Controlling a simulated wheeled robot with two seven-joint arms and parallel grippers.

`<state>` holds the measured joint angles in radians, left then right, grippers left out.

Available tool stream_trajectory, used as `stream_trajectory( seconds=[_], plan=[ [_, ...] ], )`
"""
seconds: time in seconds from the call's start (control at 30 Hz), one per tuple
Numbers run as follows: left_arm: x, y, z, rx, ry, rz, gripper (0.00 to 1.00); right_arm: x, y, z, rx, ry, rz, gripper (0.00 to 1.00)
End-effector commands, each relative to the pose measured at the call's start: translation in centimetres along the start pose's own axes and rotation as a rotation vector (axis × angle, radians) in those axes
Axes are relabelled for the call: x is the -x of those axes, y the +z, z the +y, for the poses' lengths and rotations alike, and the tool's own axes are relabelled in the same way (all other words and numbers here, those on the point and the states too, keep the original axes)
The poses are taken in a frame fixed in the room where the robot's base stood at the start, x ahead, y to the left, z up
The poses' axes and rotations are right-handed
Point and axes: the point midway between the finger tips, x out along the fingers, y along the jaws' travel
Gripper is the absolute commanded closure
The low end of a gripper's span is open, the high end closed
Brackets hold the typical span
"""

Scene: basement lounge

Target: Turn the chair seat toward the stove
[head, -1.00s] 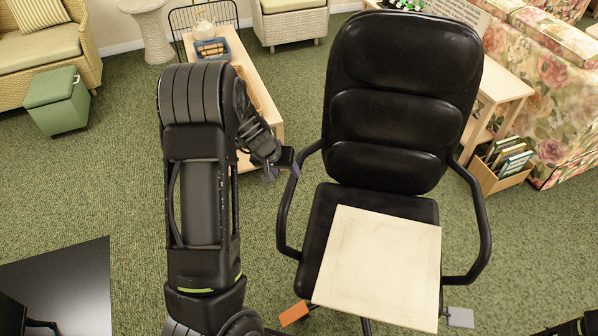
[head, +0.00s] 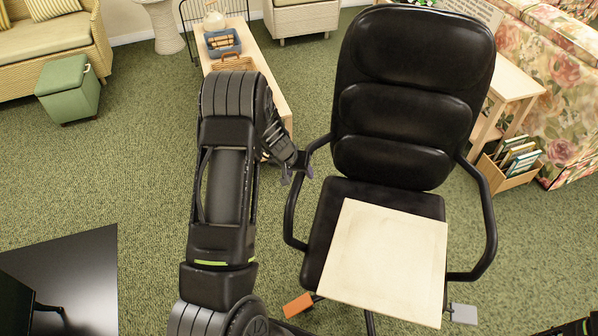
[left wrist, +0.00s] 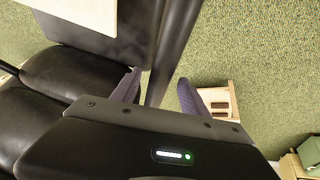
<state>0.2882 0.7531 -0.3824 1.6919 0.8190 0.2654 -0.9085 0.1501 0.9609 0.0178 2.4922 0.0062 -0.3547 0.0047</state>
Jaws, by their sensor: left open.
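A black padded office chair (head: 395,165) stands in the right half of the head view, its backrest toward the far side and its seat nearer me. A pale square board (head: 385,262) lies on the seat. My left gripper (head: 299,172) is open at the chair's left armrest (head: 290,215). In the left wrist view, the dark armrest bar (left wrist: 170,50) passes between the two purple fingers of the left gripper (left wrist: 159,78); contact cannot be told. My right gripper is not in view. I see no stove that I can make out.
A low wooden table (head: 245,85) with a blue tray (head: 222,42) stands behind my left arm. A green stool (head: 68,92) is at left. A side table (head: 510,88), book crate (head: 512,165) and floral sofa (head: 560,110) are at right. A glossy black surface (head: 85,275) is lower left.

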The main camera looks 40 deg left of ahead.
Motion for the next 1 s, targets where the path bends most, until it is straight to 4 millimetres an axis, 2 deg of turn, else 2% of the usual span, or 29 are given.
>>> stream_trajectory(
  seconds=[0.27,0.87,1.0],
  plan=[
    [-0.13,-0.01,0.0,0.0,0.0,0.0,0.49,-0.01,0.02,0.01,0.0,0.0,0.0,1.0],
    [-0.1,-0.02,0.0,0.0,0.0,0.001,0.98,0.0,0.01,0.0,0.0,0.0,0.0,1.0],
    [-0.1,-0.02,0.0,0.0,0.0,0.001,1.0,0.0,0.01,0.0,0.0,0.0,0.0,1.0]
  ],
)
